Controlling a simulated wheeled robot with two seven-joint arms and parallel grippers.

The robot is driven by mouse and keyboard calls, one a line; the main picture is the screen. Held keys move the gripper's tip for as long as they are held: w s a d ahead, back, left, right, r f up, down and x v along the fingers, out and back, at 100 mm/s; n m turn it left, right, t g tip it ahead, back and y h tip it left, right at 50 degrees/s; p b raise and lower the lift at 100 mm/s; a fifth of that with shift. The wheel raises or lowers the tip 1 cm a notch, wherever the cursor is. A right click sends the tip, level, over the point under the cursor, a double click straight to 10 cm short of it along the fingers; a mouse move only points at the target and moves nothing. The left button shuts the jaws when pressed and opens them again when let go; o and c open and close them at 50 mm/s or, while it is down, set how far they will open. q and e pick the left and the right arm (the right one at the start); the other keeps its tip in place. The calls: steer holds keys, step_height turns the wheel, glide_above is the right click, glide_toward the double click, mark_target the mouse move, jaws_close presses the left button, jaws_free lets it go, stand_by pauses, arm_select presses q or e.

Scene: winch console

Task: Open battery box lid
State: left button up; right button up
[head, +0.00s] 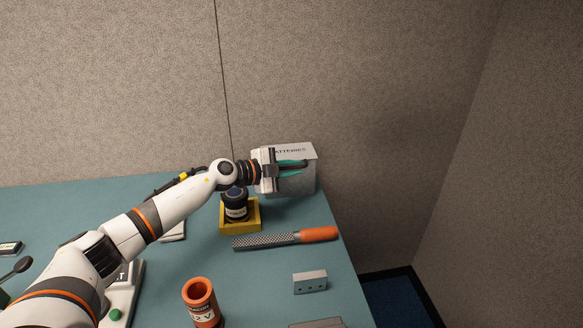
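The battery box (306,184) is a pale grey box at the back right corner of the table, with "…ATTERIES" printed on it. The lettering is partly covered by my gripper. Its lid (308,150) looks down, though the seam and any handle cannot be made out. My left gripper (304,168) has teal fingers and is in front of the box, overlapping it in the picture. The fingers point right with a dark part between them. Whether they touch the box or grip anything is unclear. My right gripper is not in view.
A dark jar (236,207) stands in a yellow holder (240,224) below my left wrist. A rasp with an orange handle (318,234) lies in front. An orange tube (200,296) and a small grey block (310,282) are nearer. The table's right edge is close to the box.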

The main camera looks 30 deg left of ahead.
arm_select(q)
steer(key=shift+c, duration=0.4)
jaws_close()
